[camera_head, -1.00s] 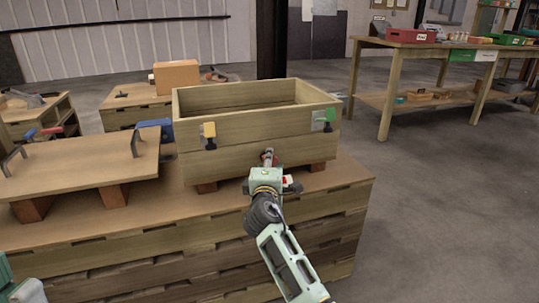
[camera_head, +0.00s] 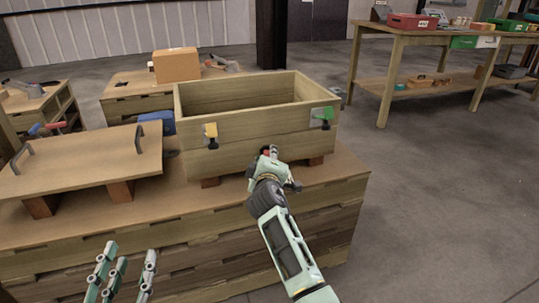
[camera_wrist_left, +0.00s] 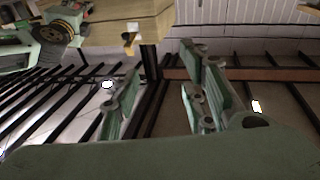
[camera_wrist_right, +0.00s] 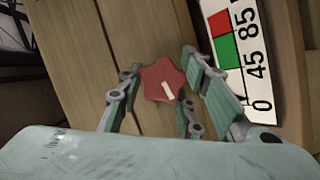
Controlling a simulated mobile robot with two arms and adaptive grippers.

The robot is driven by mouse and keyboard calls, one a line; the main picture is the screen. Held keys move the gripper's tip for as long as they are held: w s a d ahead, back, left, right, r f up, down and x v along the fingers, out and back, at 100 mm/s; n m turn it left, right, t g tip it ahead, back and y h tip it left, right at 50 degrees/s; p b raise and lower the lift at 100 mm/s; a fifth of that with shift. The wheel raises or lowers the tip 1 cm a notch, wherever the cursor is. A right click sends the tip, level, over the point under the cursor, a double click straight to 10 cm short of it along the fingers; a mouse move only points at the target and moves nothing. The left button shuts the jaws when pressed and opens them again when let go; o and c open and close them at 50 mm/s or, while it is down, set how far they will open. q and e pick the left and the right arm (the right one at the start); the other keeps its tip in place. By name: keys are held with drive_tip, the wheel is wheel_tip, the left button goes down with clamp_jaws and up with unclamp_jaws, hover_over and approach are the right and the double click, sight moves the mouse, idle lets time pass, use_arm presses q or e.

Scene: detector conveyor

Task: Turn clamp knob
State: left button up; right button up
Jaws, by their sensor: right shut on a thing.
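A red star-shaped clamp knob (camera_wrist_right: 163,80) with a white pointer mark sits on the box's front, seen in the right wrist view. My right gripper (camera_wrist_right: 160,85) has its fingers on both sides of the knob and is shut on it. A white scale plate (camera_wrist_right: 243,60) with red and green patches and the numbers 0, 45 and 85 is beside it. In the head view my right gripper (camera_head: 268,155) is at the wooden box's (camera_head: 250,138) lower front and hides most of the knob. My left gripper (camera_head: 122,272) is open and empty, low in front of the bench.
A wooden lid (camera_head: 90,158) with handles rests on blocks at the left. The stacked wooden bench (camera_head: 190,245) fills the foreground. Open floor (camera_head: 445,200) lies to the right.

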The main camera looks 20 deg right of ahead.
use_arm(q)
drive_tip(key=shift+a+f+g+y, duration=0.1)
drive_tip(key=shift+f+g+y, duration=0.3)
drive_tip(key=shift+f, duration=0.5)
use_arm(e)
drive_tip(key=shift+d+r, duration=0.15)
drive_tip(key=o, duration=1.1)
drive_tip(key=shift+d, duration=0.1)
use_arm(q)
drive_tip(key=shift+h, duration=0.3)
use_arm(e)
drive_tip(key=shift+s, duration=0.1)
drive_tip(key=v, duration=1.2)
